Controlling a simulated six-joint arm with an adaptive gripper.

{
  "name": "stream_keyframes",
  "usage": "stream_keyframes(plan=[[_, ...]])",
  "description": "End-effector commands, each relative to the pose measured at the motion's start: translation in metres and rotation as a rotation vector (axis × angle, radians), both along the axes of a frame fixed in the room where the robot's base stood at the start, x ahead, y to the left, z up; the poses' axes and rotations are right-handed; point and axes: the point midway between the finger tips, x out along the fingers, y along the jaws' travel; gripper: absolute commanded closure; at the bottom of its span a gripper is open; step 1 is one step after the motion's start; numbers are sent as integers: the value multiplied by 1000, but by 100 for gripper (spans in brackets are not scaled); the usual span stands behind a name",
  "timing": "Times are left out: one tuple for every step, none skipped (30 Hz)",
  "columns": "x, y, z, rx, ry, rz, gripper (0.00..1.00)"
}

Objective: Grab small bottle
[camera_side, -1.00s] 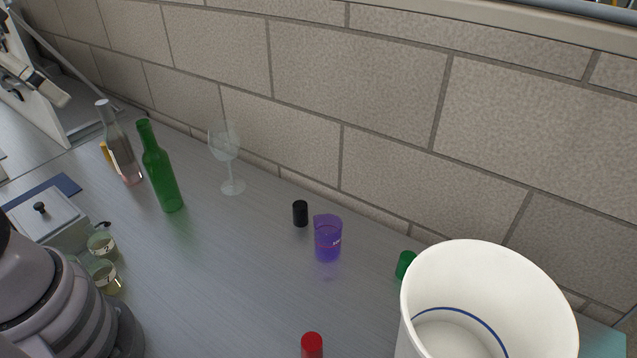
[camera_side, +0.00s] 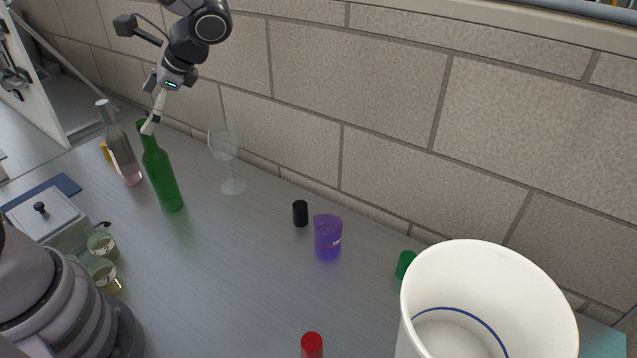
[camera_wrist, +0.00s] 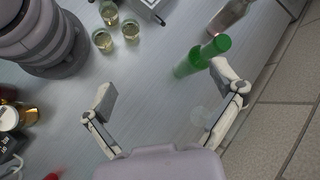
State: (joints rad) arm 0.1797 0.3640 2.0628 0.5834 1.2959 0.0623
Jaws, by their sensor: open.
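A green bottle (camera_side: 163,180) stands upright on the grey counter; the wrist view shows it from above (camera_wrist: 190,64). A clear bottle (camera_side: 122,155) with a pale label and pinkish bottom stands behind it to the left, also at the top of the wrist view (camera_wrist: 230,16). I cannot tell which is the small one. My gripper (camera_side: 150,127) is by the green bottle's neck in the side view. In the wrist view my gripper (camera_wrist: 163,85) is open and empty. Its right finger overlaps the green bottle's edge; contact cannot be told.
A wine glass (camera_side: 225,145) stands right of the green bottle. Farther right are a black cylinder (camera_side: 300,214), a purple cup (camera_side: 327,238), a green cap (camera_side: 405,265) and a large white bucket (camera_side: 545,300). Small glasses (camera_side: 103,244) stand at left. A block wall runs behind.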

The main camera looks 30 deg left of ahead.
Motion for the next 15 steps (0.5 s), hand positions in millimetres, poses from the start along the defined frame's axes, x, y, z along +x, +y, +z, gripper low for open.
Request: stream_keyframes(plan=[[12, 1, -19, 56, 85, -45, 8], [18, 2, -28, 91, 130, -71, 8], [26, 3, -41, 135, 186, -105, 8], [32, 3, -51, 169, 228, -134, 8], [38, 4, -61, 203, 270, -160, 8], [44, 4, -76, 249, 325, -197, 8], [49, 4, -87, 283, 364, -227, 8], [53, 4, -99, 317, 404, -254, 8], [59, 4, -114, 361, 454, -292, 8], [62, 4, -125, 393, 489, -320, 8], [64, 4, -136, 424, 522, -346, 8], [67, 4, -149, 461, 561, -380, 8], [69, 4, -159, 488, 589, -403, 8], [70, 4, -167, 512, 612, -424, 8], [71, 3, -177, 539, 640, -448, 8]])
